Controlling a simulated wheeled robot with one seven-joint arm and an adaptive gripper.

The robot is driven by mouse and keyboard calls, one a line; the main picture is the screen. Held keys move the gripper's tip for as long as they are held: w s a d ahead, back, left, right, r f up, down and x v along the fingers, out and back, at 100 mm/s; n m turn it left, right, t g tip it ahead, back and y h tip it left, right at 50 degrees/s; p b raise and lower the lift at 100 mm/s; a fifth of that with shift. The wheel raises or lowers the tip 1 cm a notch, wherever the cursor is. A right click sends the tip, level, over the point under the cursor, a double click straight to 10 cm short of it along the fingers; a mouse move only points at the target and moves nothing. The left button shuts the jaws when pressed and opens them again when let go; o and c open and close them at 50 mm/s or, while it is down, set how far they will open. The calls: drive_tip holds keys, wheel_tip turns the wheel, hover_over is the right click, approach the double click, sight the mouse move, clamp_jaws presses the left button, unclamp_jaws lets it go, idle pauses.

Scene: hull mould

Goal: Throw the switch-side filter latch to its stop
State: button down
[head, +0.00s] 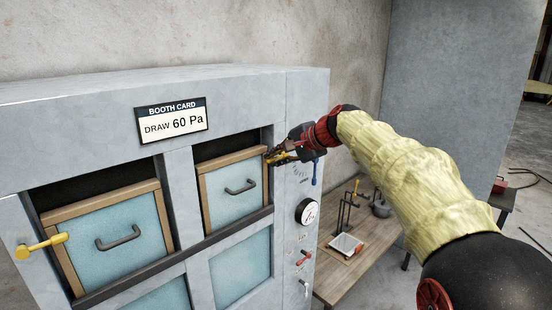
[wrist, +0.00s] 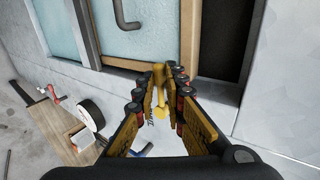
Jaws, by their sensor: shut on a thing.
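The switch-side filter latch (head: 275,158) is a yellow lever at the upper right corner of the right filter (head: 221,196), beside the panel with the switches. My gripper (head: 284,153) is at this latch, its jaws closed around it. In the wrist view the yellow latch (wrist: 159,112) shows between the two fingers of my gripper (wrist: 161,78), near the filter's wooden frame. The fingers hide part of the lever, so I cannot tell its exact angle or whether it touches a stop. The other yellow latch (head: 41,246) sits at the left filter's outer edge.
The left filter (head: 108,240) has a dark handle. A gauge (head: 307,212), a red switch (head: 304,258) and a blue lever (head: 316,172) are on the right panel. A wooden table (head: 350,262) with tools stands to the right. The booth card (head: 171,119) reads DRAW 60 Pa.

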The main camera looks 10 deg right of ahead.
drive_tip(key=c, duration=2.1)
unclamp_jaws()
drive_tip(key=shift+d, duration=0.1)
drive_tip(key=shift+c, duration=0.2)
drive_tip(key=v, duration=1.2)
drive_tip(key=shift+w, duration=0.1)
